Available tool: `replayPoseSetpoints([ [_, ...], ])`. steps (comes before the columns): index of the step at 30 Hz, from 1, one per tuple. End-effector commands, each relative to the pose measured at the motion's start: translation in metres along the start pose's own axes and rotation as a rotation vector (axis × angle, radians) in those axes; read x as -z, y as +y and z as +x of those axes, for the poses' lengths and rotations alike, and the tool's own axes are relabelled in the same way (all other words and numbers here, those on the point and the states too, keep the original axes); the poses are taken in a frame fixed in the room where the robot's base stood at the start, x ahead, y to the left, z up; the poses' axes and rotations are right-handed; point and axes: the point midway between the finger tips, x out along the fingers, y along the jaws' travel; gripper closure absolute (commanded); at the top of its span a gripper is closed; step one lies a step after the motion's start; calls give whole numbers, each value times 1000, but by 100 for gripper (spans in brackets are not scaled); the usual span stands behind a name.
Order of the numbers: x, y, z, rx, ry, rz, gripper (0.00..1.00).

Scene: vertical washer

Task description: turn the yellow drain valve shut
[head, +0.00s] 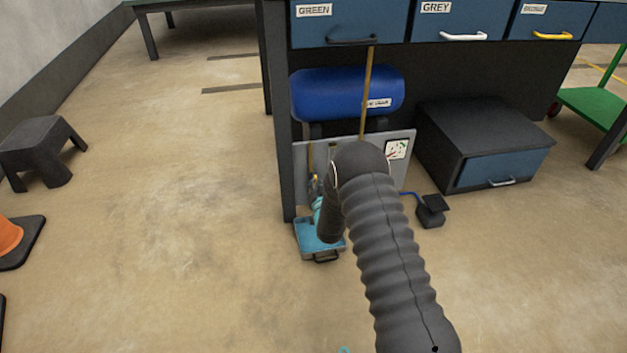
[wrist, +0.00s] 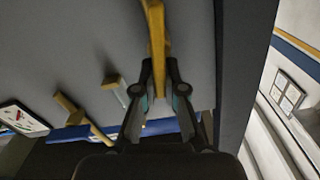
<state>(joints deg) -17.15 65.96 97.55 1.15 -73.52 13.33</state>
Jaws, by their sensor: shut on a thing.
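The yellow drain valve (wrist: 156,35) shows in the wrist view as a yellow bar running from the top edge down between my fingers. My gripper (wrist: 160,72) is shut on it, with one finger on each side. The bar's lower part also shows between the teal finger pads. In the head view small yellow fittings (head: 314,182) show at the left of the grey panel (head: 405,176). My own arm hides most of that spot, so the grip itself cannot be made out there.
Two other yellow fittings (wrist: 68,103) (wrist: 112,80) stand on the panel left of my gripper. A blue tank (head: 335,92) is above the panel. A teal tray (head: 308,233) lies on the floor below. A dark cabinet (head: 470,135) stands right.

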Motion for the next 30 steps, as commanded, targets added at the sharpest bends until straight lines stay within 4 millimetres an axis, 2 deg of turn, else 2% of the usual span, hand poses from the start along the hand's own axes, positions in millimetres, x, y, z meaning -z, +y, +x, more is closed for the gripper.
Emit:
replayPoseSetpoints([
  [30,-12,23,0,-2,1,958,100],
])
